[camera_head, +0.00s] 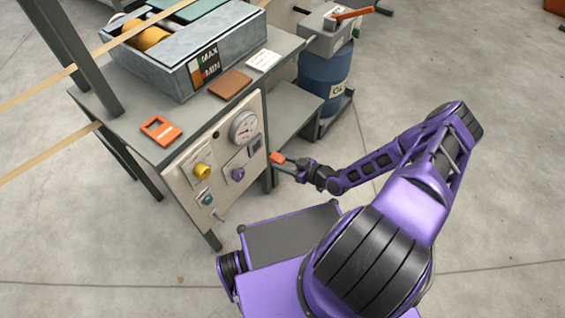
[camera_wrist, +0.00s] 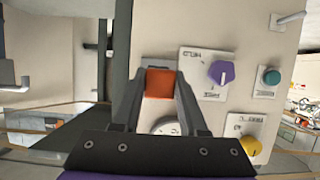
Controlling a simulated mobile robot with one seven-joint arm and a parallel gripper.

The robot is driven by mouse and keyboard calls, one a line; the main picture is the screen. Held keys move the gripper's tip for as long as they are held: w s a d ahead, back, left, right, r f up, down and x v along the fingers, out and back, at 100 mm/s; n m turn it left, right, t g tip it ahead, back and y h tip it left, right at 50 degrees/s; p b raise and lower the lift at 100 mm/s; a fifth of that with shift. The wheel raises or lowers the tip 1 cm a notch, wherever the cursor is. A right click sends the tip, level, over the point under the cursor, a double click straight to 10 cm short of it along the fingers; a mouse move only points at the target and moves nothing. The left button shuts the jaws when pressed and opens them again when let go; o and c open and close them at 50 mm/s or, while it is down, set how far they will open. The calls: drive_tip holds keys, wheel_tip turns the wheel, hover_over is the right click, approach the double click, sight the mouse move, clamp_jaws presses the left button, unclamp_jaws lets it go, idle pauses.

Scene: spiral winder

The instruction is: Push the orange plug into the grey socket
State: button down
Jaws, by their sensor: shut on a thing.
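The orange plug (camera_head: 277,158) is held at the tips of my gripper (camera_head: 287,164), close to the right edge of the machine's control panel in the head view. In the wrist view the orange plug (camera_wrist: 159,84) sits between the two dark fingers of my gripper (camera_wrist: 160,88), which are shut on it. The grey socket (camera_head: 254,146) appears as a dark square on the panel below the gauge. In the wrist view a grey part just above the plug looks like the socket (camera_wrist: 158,62), mostly hidden behind the plug. The plug looks apart from the panel.
Near the socket are a round gauge (camera_head: 243,127), a purple knob (camera_head: 237,174), a yellow knob (camera_head: 203,172) and a green button (camera_head: 206,199). A blue drum (camera_head: 325,78) stands behind a lower shelf. Open floor lies to the right.

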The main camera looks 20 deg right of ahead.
sight(272, 154)
drive_tip(key=shift+w+a, duration=0.85)
drive_tip(key=shift+w, duration=0.35)
drive_tip(key=shift+w+a, duration=0.85)
drive_tip(key=shift+w, duration=0.3)
drive_tip(key=shift+w+a, duration=0.25)
drive_tip(key=shift+w, duration=0.15)
idle(1.1)
drive_tip(key=shift+c, duration=1.8)
unclamp_jaws()
drive_tip(key=p+v, duration=0.1)
drive_tip(key=v, duration=1.6)
drive_tip(key=shift+r+p, duration=0.2)
drive_tip(key=shift+p, duration=0.2)
drive_tip(key=shift+s, duration=0.15)
